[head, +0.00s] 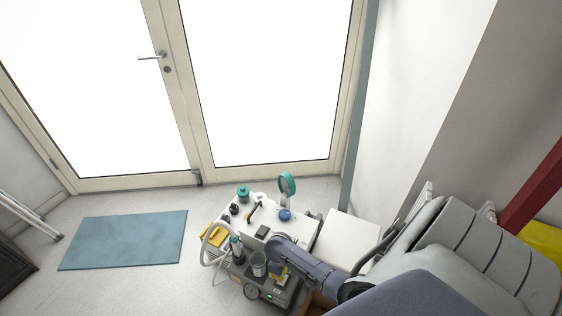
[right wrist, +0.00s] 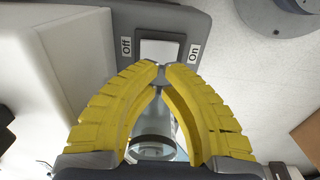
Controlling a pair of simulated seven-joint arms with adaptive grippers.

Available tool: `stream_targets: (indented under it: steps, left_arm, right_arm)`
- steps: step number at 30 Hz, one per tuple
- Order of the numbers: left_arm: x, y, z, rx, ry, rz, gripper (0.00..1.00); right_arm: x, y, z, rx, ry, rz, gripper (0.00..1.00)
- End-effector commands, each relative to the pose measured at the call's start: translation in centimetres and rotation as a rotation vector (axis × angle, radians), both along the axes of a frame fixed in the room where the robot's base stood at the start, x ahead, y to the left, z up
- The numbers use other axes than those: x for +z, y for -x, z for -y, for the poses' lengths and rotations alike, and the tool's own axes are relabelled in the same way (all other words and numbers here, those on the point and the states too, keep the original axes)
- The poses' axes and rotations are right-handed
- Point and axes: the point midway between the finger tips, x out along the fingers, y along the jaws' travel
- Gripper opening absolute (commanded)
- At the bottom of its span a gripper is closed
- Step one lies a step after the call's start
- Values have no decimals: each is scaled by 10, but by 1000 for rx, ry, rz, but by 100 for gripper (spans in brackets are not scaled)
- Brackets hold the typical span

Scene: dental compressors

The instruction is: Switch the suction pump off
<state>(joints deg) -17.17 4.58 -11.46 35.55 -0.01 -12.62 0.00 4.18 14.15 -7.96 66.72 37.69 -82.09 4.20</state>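The suction pump (head: 252,291) is a dark grey unit with a round gauge on its front, low in the middle of the head view. In the right wrist view its rocker switch (right wrist: 160,50) is pale, on a grey panel, with an "Off" label (right wrist: 126,48) at its left and an "On" label (right wrist: 194,53) at its right. I cannot tell which side is pressed. My right gripper (right wrist: 163,70) is shut and empty, fingertips together at the switch's near edge. Whether they touch it is unclear. My left gripper is not in view.
A clear jar (head: 258,265) and a pale hose (head: 207,243) sit close beside my right gripper. A blue mat (head: 123,240) lies on open floor at left.

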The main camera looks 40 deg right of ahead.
Motion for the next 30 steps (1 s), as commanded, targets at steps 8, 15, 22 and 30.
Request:
stream_targets:
  steps: [8,15,22,30]
  left_arm:
    - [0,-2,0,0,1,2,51]
    - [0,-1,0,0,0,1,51]
    - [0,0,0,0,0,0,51]
    - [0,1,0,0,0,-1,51]
  right_arm:
    - [43,1,-6,3,-1,4,0]
    - [76,2,-10,3,0,3,0]
    - [96,4,-12,1,0,1,0]
    - [102,4,-13,2,0,0,0]
